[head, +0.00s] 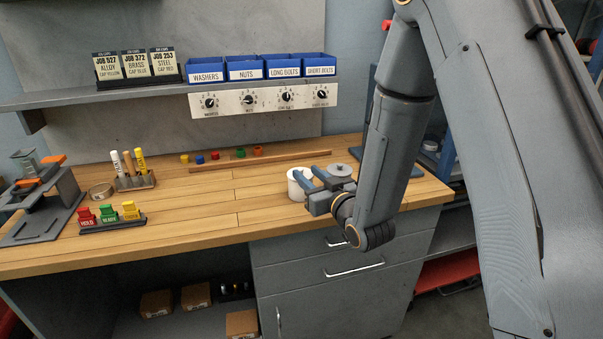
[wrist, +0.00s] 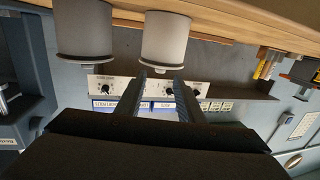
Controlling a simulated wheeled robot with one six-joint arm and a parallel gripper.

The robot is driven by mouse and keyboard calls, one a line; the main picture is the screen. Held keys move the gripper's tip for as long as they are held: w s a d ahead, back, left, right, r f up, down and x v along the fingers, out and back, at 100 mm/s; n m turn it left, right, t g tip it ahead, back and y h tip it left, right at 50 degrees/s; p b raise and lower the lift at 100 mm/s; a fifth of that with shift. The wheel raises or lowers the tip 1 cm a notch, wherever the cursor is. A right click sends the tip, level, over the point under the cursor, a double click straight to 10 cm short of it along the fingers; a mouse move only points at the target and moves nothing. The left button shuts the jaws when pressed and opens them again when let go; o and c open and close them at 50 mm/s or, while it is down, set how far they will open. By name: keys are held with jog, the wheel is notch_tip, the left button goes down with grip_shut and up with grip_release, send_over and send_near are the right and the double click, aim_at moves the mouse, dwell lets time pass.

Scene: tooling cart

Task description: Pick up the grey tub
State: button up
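The grey tub (head: 340,169) stands on the wooden bench behind my gripper in the head view; only its top shows. In the wrist view, which is upside down, it is the darker tub (wrist: 84,28) at left. A white tub (head: 296,187) stands beside it, left in the head view, and also shows in the wrist view (wrist: 166,38). My gripper (head: 309,177) is open and empty. Its fingers (wrist: 161,79) point toward the white tub, not the grey one. I cannot tell whether they touch the white tub.
Coloured pieces (head: 215,156) and a wooden strip (head: 255,163) lie at the back. A shelf (head: 150,92) with blue bins (head: 243,69) overhangs. The bench middle is clear.

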aim_at(302, 170)
jog(key=shift+f+p+x, duration=0.15)
jog(key=shift+p+x, duration=0.35)
jog(key=shift+x, duration=0.85)
jog(key=shift+f+p+x, duration=0.1)
jog(key=shift+p+x, duration=0.4)
jog(key=shift+x, duration=0.85)
grip_shut()
